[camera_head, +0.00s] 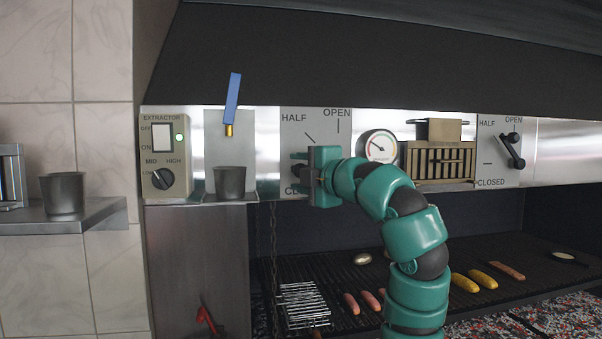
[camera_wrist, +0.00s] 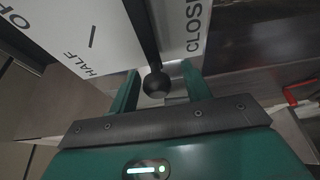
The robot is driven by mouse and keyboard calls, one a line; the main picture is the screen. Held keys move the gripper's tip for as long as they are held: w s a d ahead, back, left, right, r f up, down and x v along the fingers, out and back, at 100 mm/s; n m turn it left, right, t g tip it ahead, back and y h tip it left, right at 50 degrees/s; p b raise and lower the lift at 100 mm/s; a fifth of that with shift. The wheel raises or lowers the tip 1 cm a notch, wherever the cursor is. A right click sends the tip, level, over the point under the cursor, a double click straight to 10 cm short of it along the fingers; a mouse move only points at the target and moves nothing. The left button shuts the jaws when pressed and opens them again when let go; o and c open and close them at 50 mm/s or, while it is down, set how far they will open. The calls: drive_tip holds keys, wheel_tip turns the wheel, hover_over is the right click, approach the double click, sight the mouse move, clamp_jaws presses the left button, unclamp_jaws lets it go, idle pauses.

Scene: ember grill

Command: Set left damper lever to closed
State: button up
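The left damper's plate (camera_head: 290,125), lettered HALF, OPEN and CLOSED, is behind my gripper (camera_head: 299,168) in the head view, where the arm hides most of its lever. In the wrist view, the dark left damper lever (camera_wrist: 144,30) ends in a round black knob (camera_wrist: 156,84). The lever points between the HALF mark and the CLOSED lettering. My gripper (camera_wrist: 162,88) is open, with one green finger on each side of the knob and a visible gap. Whether either finger touches it I cannot tell.
The right damper lever (camera_head: 512,150) is farther right. A dark cup (camera_head: 230,182) and the extractor panel (camera_head: 166,155) are left. The grill (camera_head: 420,285) with food lies below.

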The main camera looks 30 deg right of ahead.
drive_tip(key=s+d+b, duration=0.2)
drive_tip(key=s+b, duration=0.5)
drive_tip(key=s, duration=1)
drive_tip(key=shift+d, duration=0.4)
drive_tip(key=shift+s, duration=0.1)
